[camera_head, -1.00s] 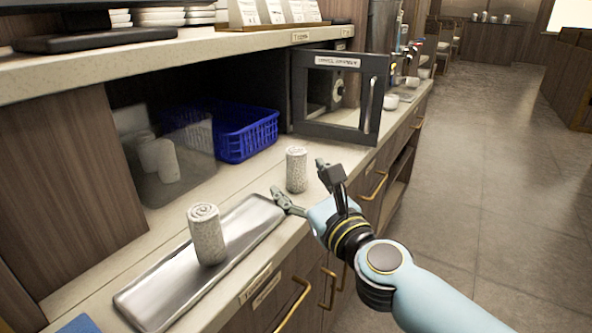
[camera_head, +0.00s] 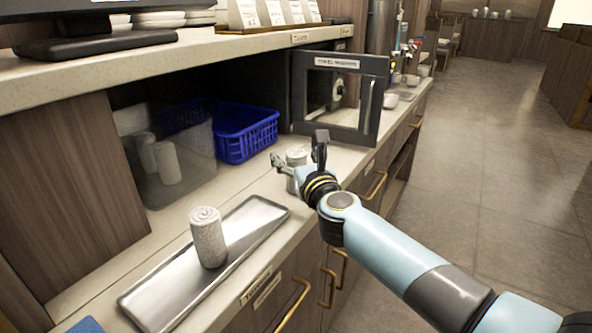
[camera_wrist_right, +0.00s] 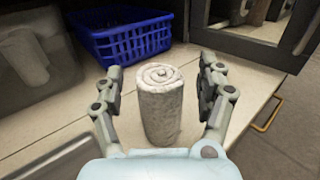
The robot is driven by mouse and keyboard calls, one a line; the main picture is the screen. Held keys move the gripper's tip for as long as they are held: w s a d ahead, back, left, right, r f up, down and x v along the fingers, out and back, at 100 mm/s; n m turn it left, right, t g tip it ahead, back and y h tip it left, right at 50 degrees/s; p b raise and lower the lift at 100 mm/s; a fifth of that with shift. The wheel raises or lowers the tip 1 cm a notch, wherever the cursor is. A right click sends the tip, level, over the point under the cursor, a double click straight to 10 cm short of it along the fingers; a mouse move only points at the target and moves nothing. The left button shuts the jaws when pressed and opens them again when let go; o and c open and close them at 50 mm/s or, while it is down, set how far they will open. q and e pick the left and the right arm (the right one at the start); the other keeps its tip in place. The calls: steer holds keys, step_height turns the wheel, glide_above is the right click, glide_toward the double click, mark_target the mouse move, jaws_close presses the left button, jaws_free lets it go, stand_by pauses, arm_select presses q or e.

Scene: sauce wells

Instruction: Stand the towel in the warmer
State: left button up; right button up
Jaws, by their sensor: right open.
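A rolled grey-white towel (camera_wrist_right: 160,105) stands upright on the counter, between the open fingers of my right gripper (camera_wrist_right: 160,92) in the right wrist view. A gap shows on each side of it. In the head view this towel (camera_head: 295,157) is partly hidden by my right gripper (camera_head: 297,160). A second rolled towel (camera_head: 208,238) stands upright on the metal tray (camera_head: 262,214). The towel warmer (camera_head: 340,63), a dark box with a framed glass front and a vertical handle, stands at the back of the counter beyond the gripper. My left gripper is out of view.
A blue basket (camera_head: 247,136) stands under the shelf, left of the warmer. A clear bin (camera_head: 180,190) with pale rolls stands left of it. An upper shelf (camera_head: 200,58) overhangs the counter. Cups (camera_head: 390,100) stand beyond the warmer.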

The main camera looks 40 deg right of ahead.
steer(key=shift+r, duration=0.1)
steer(key=c, duration=1.4)
